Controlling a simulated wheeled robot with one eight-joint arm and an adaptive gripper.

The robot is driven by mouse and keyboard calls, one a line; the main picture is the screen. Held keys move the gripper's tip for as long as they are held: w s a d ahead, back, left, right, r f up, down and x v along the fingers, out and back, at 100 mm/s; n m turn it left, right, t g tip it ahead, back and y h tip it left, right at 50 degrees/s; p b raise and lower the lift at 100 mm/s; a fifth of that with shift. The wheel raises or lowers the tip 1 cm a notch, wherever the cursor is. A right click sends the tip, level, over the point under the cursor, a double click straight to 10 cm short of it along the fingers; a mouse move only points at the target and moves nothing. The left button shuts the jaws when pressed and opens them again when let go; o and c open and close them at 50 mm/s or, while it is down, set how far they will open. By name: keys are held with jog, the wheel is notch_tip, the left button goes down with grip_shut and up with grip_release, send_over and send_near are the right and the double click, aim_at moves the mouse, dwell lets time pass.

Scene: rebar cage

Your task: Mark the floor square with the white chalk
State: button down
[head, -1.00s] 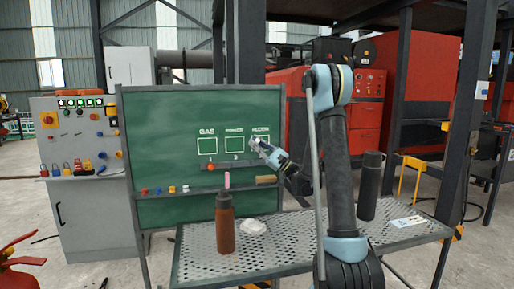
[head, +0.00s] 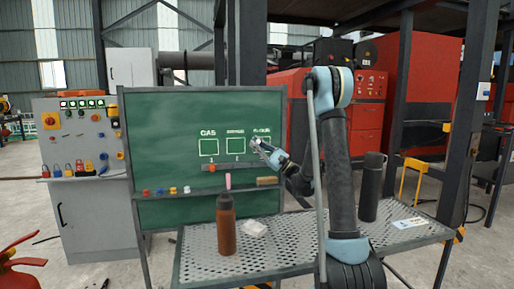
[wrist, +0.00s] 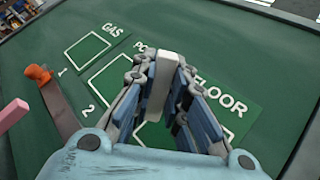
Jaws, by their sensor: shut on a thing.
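The green board (head: 165,120) carries three white-outlined squares in a row. The floor square (wrist: 232,135) is the rightmost, under the word FLOOR, and my fingers cover part of it. It also shows in the head view (head: 267,143). My gripper (head: 257,144) is at that square's left side. In the wrist view my gripper (wrist: 160,95) is shut on the white chalk (wrist: 163,75), a pale stick between the blue-grey fingers. I cannot tell whether the chalk touches the board. I see no mark in the visible part of the square.
A narrow strip with an orange piece (wrist: 38,74) is on the board below the squares. The board's ledge holds a pink stick (head: 228,181), a brown eraser (head: 267,181) and small coloured pieces. A brown bottle (head: 225,225) and a dark flask (head: 371,188) stand on the perforated table (head: 290,250).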

jog(key=shift+w+a, duration=0.2)
jog(key=shift+w, duration=0.2)
jog(key=shift+d, duration=0.15)
jog(key=w+d, duration=0.2)
jog(key=d, duration=0.4)
jog(key=shift+d, duration=0.3)
dwell(0.6)
jog(key=shift+a, duration=0.1)
